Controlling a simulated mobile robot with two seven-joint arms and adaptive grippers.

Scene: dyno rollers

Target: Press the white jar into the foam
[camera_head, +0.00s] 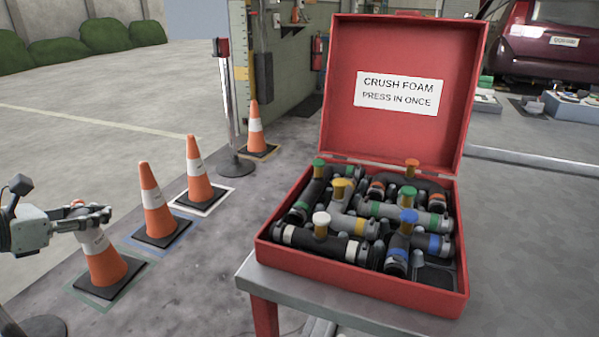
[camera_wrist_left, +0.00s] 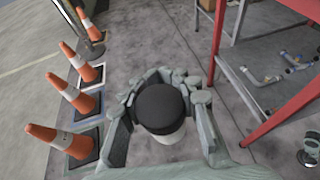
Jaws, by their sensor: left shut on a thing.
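My left gripper (camera_head: 94,216) is at the far left of the head view, in front of a traffic cone and well away from the red case. In the left wrist view, the left gripper (camera_wrist_left: 162,84) is shut around a round thing with a black top and a whitish lower part, seemingly the white jar (camera_wrist_left: 160,108). In the head view I cannot clearly tell the jar from the cone behind it. The open red case (camera_head: 365,293) has "CRUSH FOAM PRESS IN ONCE" in its lid. Dark foam (camera_head: 435,275) seems to show at its front right corner. My right gripper is not in view.
Several pipe-like rollers with coloured caps fill most of the case, including a white-capped one (camera_head: 320,232). The case stands on a grey-topped red table (camera_head: 262,283). A post (camera_head: 228,110) stands behind.

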